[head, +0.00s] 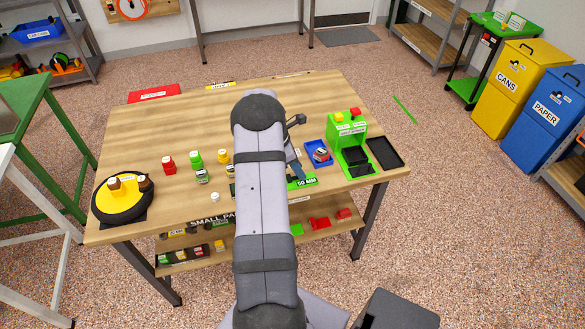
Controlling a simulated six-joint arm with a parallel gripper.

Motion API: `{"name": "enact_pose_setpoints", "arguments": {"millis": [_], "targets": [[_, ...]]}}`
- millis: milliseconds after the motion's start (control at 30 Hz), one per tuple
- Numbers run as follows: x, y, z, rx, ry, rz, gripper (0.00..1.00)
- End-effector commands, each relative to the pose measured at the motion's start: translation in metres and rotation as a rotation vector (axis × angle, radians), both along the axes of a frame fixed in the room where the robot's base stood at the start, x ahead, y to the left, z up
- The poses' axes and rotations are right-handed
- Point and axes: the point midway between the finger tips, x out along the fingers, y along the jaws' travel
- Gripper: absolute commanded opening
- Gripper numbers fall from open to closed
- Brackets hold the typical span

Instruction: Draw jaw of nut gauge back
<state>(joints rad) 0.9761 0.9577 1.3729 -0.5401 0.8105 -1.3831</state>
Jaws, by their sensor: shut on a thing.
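The nut gauge (302,182) lies near the front edge of the wooden table, right of my arm. Its green part with a "50 MM" label shows; the rest, including most of its jaw, is hidden behind my arm. My gripper (294,162) is only partly in view at the right side of the arm, just behind the label. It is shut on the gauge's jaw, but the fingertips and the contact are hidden.
A blue tray (309,163) with a small item and a green machine (345,138) stand right of the gauge, beside a black tray (385,153). Several small colored items and a yellow-black round stand (122,205) are at left.

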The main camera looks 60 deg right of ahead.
Motion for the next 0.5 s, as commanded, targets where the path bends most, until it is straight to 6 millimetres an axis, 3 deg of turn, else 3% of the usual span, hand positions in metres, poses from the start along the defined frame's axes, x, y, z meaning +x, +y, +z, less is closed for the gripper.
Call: {"name": "enact_pose_setpoints", "arguments": {"millis": [200, 233, 300, 500], "targets": [[-0.003, -0.0034, 0.0012, -0.005, 0.005, 0.002, 0.0], [-0.0031, -0.0034, 0.0012, -0.005, 0.005, 0.002, 0.34], [-0.0029, -0.0032, 0.0012, -0.005, 0.004, 0.001, 0.48], [-0.0023, -0.0024, 0.0007, -0.004, 0.003, 0.001, 0.48]]}}
